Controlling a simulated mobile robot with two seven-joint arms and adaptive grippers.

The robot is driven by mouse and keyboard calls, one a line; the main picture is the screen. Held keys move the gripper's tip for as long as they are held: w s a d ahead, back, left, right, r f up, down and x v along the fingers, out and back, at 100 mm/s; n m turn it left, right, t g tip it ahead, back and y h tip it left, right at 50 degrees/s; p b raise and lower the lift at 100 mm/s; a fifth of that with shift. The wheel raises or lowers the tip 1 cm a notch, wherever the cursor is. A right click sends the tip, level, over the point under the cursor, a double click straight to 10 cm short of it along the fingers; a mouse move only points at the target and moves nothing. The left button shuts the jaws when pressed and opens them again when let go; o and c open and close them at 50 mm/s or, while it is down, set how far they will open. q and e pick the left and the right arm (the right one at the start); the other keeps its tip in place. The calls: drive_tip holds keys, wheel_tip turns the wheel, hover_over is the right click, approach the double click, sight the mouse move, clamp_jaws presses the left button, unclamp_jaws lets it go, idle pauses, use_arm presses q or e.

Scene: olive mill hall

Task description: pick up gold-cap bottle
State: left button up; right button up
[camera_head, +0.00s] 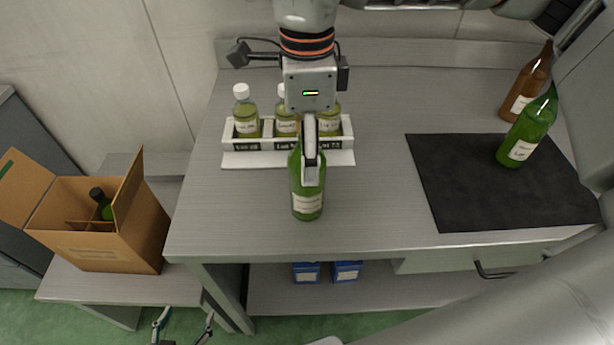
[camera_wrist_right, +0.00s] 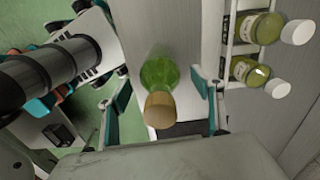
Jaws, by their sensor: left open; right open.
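The gold-cap bottle is green glass with a pale label (camera_head: 308,203) and stands upright near the front edge of the grey bench (camera_head: 380,215). In the right wrist view its gold cap (camera_wrist_right: 160,110) and green shoulder show between the fingers. My right gripper (camera_head: 310,150) is over the bottle's top, pointing down, and hides its cap and neck in the head view. In the right wrist view my right gripper (camera_wrist_right: 162,108) is open, with a gap on both sides of the cap. My left gripper (camera_head: 183,325) is open and empty at the bottom edge, in front of the bench.
A white rack (camera_head: 240,146) with small yellow-green bottles stands just behind. At right, another green bottle (camera_head: 525,133) stands on a black mat (camera_head: 455,185), a brown bottle (camera_head: 526,88) behind it. An open cardboard box (camera_head: 115,245) with a dark-capped bottle stands lower left.

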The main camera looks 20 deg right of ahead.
drive_tip(key=c, duration=1.3)
drive_tip(key=shift+r, duration=0.15)
